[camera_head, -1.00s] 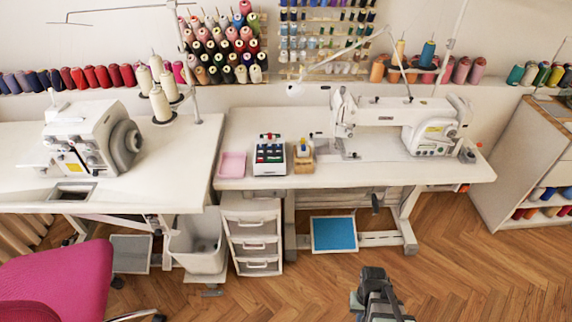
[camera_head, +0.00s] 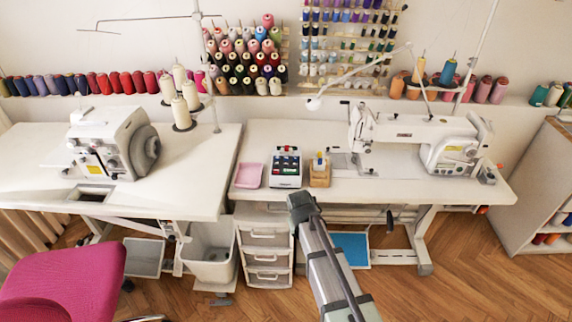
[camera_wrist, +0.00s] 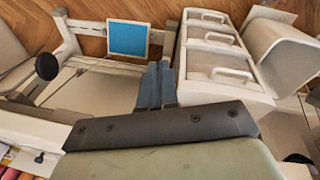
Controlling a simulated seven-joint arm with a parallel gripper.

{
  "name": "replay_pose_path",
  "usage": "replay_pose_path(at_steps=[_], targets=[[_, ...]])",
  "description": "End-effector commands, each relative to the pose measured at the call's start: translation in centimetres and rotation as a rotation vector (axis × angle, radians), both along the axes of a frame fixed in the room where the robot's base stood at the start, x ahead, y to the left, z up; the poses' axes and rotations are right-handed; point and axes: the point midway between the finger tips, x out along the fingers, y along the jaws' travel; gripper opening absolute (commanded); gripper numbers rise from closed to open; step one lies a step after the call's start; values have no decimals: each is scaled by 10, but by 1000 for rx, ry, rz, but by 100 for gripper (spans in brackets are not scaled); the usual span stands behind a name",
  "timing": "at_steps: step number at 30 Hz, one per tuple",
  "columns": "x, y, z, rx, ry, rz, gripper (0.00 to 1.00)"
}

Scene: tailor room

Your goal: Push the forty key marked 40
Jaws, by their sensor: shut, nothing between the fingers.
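A small white device (camera_head: 286,166) with rows of dark, red and green keys stands on the white sewing table (camera_head: 412,190), left of centre. The key marked 40 cannot be made out at this size. My gripper shows in the wrist view (camera_wrist: 157,70) with its blue-grey fingers shut and empty. In the head view my arm reaches up from the bottom, its dark end just in front of the table's front edge, below and right of the device. The fingers cannot be made out there. The device is not seen in the wrist view.
A pink tray (camera_head: 249,175) lies left of the device, and a wooden holder (camera_head: 320,171) stands close on its right. A sewing machine (camera_head: 420,138) stands farther right. White drawers (camera_head: 266,258) and a blue pedal (camera_head: 352,247) are under the table; both show in the wrist view.

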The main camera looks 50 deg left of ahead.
Motion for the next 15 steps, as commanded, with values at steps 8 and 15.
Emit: replay_pose_path(at_steps=[8, 15], targets=[[-6, 90, 75, 48, -114, 67, 0], [-2, 154, 147, 82, -222, 76, 0]])
